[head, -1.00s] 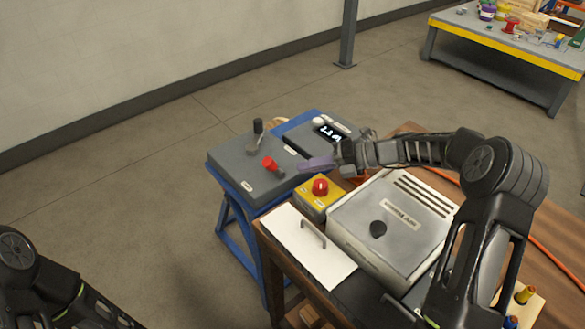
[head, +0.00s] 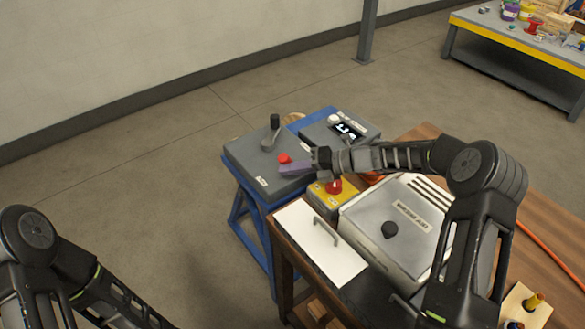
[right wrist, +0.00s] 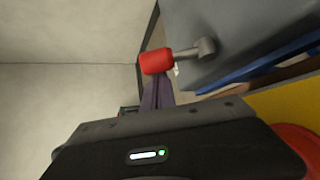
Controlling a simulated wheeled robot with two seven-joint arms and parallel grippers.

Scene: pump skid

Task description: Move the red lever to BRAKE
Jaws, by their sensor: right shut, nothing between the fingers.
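The red lever (head: 284,158) is a red knob on a short grey shaft, on the grey control box (head: 246,156). In the head view my right gripper (head: 285,170) is shut and empty, its purple fingers right beside the knob on the near side and hiding the shaft. In the right wrist view the red knob (right wrist: 156,62) lies just beyond the fingertips (right wrist: 158,80), which overlap its lower edge; I cannot tell whether they touch. The BRAKE label cannot be read. My left arm shows at lower left, but its gripper is out of view.
A black-knobbed lever (head: 274,124) stands behind the red one. A display box (head: 325,132) is to the right. A yellow box with a red button (head: 334,186) sits close under my right wrist. A pale metal case (head: 385,250) is on the wooden table.

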